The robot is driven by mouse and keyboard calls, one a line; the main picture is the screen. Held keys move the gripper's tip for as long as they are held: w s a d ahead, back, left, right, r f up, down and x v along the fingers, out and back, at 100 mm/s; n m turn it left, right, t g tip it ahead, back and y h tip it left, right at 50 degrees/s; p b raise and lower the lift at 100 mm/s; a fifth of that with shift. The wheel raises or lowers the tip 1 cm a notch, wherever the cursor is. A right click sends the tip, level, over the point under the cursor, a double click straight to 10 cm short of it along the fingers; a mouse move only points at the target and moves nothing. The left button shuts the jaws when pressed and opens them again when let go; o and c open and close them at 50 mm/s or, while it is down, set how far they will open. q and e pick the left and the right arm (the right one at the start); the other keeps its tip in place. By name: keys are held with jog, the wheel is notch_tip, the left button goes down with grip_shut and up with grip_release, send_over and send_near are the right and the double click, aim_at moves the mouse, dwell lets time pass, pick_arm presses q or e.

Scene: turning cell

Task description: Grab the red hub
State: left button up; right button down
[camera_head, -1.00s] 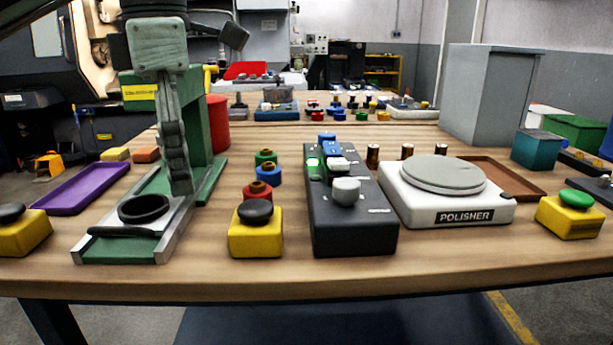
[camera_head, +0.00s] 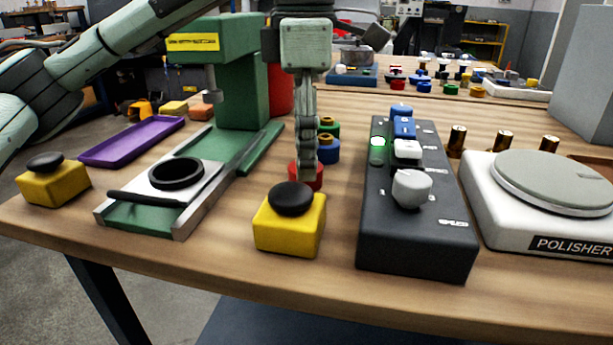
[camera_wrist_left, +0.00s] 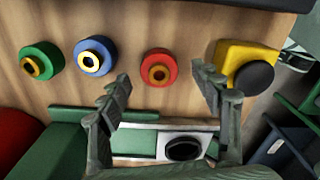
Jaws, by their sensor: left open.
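The red hub (camera_head: 305,176) stands on the table behind the yellow box with the black button, partly hidden by my left gripper (camera_head: 307,172) in the head view. In the left wrist view the red hub (camera_wrist_left: 158,67) is a round red piece with an orange ring and dark centre. It lies between and beyond the two spread fingers of my left gripper (camera_wrist_left: 165,92), which is open and empty. A blue hub (camera_head: 327,150) and a green hub (camera_head: 329,126) stand behind the red one. My right gripper is not in view.
The yellow button box (camera_head: 290,222) is just in front of the red hub. A green press (camera_head: 240,80) stands left and a dark control box (camera_head: 415,240) right. A white polisher (camera_head: 500,225) is further right. A purple tray (camera_head: 130,142) lies at the left.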

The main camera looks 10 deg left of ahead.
pick_arm(q)
jog(key=shift+f, duration=0.85)
jog(key=shift+w, duration=0.1)
grip_shut()
